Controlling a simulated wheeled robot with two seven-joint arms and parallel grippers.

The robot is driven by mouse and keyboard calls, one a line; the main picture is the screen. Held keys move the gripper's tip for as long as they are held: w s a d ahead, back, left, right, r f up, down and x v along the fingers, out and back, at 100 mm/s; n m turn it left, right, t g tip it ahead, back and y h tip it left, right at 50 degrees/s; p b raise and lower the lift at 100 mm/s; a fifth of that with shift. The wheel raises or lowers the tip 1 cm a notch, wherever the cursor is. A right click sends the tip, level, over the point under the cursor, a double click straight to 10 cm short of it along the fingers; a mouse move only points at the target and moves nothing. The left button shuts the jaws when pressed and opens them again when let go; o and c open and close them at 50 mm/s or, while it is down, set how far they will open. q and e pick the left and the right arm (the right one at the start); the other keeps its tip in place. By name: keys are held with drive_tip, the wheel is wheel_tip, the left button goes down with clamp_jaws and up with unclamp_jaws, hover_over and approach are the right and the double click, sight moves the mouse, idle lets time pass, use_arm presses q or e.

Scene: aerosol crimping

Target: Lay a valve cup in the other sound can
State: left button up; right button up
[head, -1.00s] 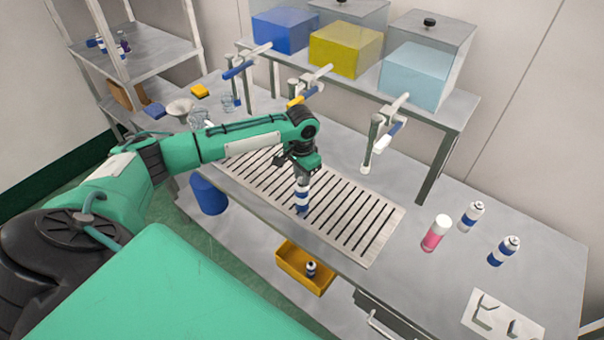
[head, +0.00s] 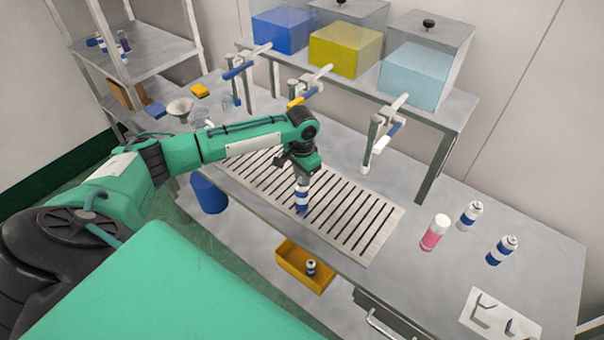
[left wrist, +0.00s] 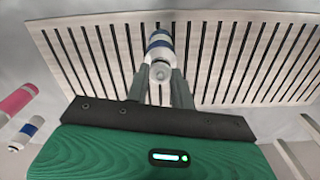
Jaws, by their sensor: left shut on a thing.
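My left gripper (head: 302,178) is shut on a blue-and-white can (head: 302,199), which is upright over the slotted grate (head: 372,222). I cannot tell whether its base touches the grate. In the left wrist view the can (left wrist: 159,42) is between the fingers of my left gripper (left wrist: 161,78), its pale narrow top facing the camera. Two more blue-and-white cans, one at the back (head: 470,216) and one nearer (head: 502,251), stand on the bench at right. I cannot make out a separate valve cup. My right gripper is out of view.
A pink can with a white top (head: 435,232) stands right of the grate. A yellow bin (head: 291,259) below the bench edge holds a small can (head: 311,268). A white plate (head: 486,323) lies front right. Taps (head: 373,140) overhang the bench behind the grate.

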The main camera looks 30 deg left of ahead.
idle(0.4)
use_arm(q)
drive_tip(key=o, duration=1)
drive_tip(key=shift+o, duration=0.5)
drive_tip(key=o, duration=0.5)
drive_tip(key=shift+r, duration=0.1)
drive_tip(key=shift+r+p, duration=1.3)
drive_tip(key=shift+p, duration=0.25)
drive_tip(key=shift+r, duration=2.15)
